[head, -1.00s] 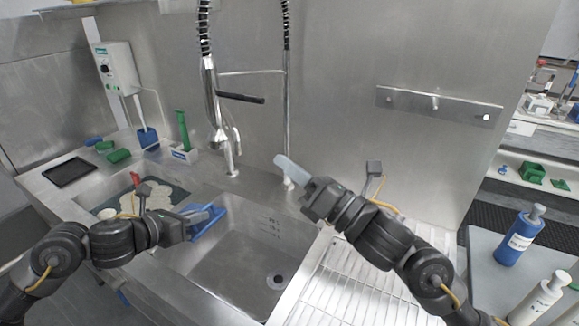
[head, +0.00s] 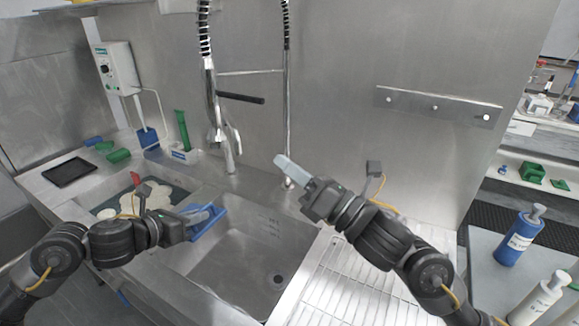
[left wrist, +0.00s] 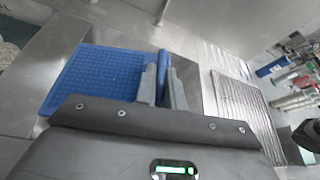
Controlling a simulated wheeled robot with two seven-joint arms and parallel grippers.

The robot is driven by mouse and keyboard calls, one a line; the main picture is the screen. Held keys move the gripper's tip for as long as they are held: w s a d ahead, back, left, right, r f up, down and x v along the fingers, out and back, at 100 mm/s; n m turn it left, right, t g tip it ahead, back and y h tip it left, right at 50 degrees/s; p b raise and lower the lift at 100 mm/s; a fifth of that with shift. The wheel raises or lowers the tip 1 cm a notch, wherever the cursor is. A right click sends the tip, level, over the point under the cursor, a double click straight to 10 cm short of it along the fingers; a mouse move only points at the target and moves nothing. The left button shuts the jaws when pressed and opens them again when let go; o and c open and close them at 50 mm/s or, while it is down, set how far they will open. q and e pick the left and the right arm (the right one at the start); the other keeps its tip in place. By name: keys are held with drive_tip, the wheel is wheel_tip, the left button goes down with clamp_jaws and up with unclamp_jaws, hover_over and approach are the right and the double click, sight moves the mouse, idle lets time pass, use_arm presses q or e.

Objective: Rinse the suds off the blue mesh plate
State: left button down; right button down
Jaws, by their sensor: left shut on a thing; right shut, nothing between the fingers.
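The blue mesh plate (head: 207,222) is held over the left edge of the right-hand sink basin (head: 250,250). My left gripper (head: 205,216) is shut on the plate at its edge. In the left wrist view the plate (left wrist: 100,78) shows a flat blue grid face to the left of the fingers (left wrist: 163,85), with no suds that I can make out. My right gripper (head: 282,166) is shut and empty, in the air right of the faucet (head: 222,140). The faucet's spring hose hangs above the back of the basin. I cannot see running water.
The left basin (head: 170,192) holds whitish suds. A black tray (head: 70,172), green and blue brushes and a green-handled tool (head: 182,130) are on the left counter. A wire drying rack (head: 345,285) lies right of the basin. A blue bottle (head: 520,240) stands far right.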

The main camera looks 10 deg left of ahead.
use_arm(q)
drive_tip(key=s+a+r, duration=0.2)
drive_tip(key=shift+s+a+r, duration=0.2)
drive_tip(key=shift+r, duration=0.1)
drive_tip(key=shift+s+a+r, duration=0.55)
drive_tip(key=shift+s+r, duration=0.05)
drive_tip(key=shift+r, duration=0.15)
idle(0.8)
